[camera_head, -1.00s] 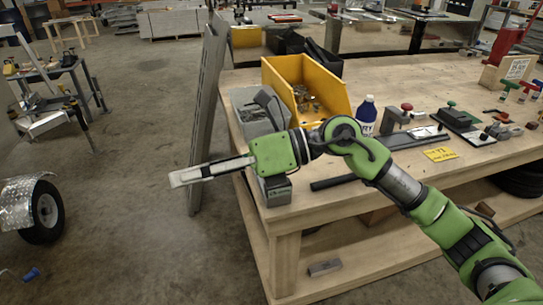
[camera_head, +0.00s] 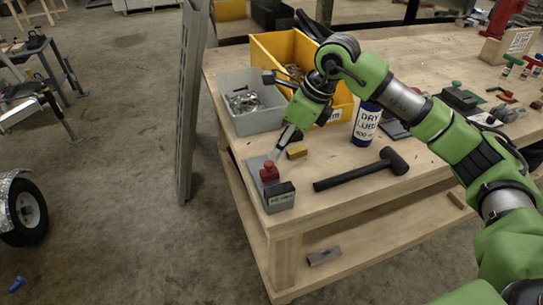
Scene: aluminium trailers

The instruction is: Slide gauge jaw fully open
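The gauge is a low grey base (camera_head: 255,170) at the bench's front left corner. A red knob (camera_head: 269,171) stands on its sliding jaw, and a dark block with a small green label (camera_head: 280,198) is at its near end. The red part sits close to this block; any small gap is too small to judge. My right gripper (camera_head: 276,154) points down just behind the red knob, its fingertips close above the base. The fingers overlap in this view, so their opening and any contact with the knob are unclear. My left gripper is not in view.
A black mallet (camera_head: 365,168) lies right of the gauge. A small yellow block (camera_head: 297,152) lies beside my gripper. A grey bin (camera_head: 250,108), a yellow bin (camera_head: 278,47) and a dry lube bottle (camera_head: 366,124) stand behind. A tall metal panel (camera_head: 193,100) stands left of the bench.

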